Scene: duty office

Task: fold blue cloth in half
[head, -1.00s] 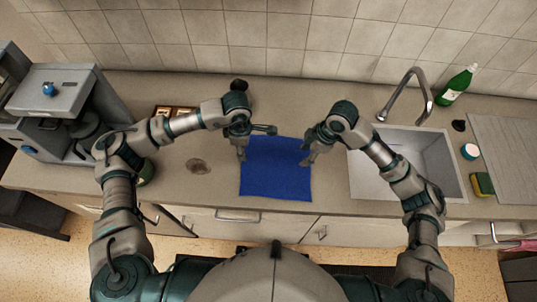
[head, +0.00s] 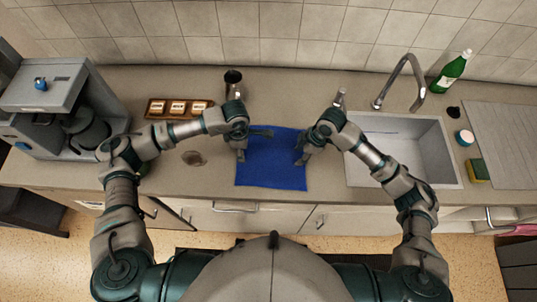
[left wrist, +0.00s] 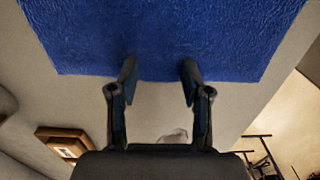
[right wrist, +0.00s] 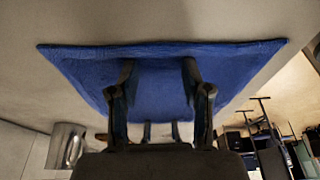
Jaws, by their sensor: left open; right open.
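The blue cloth (head: 271,172) lies flat and spread out on the counter in the head view, between the coffee machine side and the sink. My left gripper (head: 241,157) is at the cloth's left edge, and its open fingers (left wrist: 160,72) point over that edge in the left wrist view. My right gripper (head: 301,160) is at the cloth's right edge. Its open fingers (right wrist: 158,68) lie over the cloth in the right wrist view. Neither gripper holds cloth. Whether the fingertips touch it, I cannot tell.
A sink (head: 440,178) with a tap (head: 420,85) is to the right. A green bottle (head: 452,70), a sponge (head: 477,170) and a white-topped round item (head: 464,137) stand around it. A coffee machine (head: 50,110) and a wooden tray (head: 152,110) are to the left. Counter in front of the cloth is narrow.

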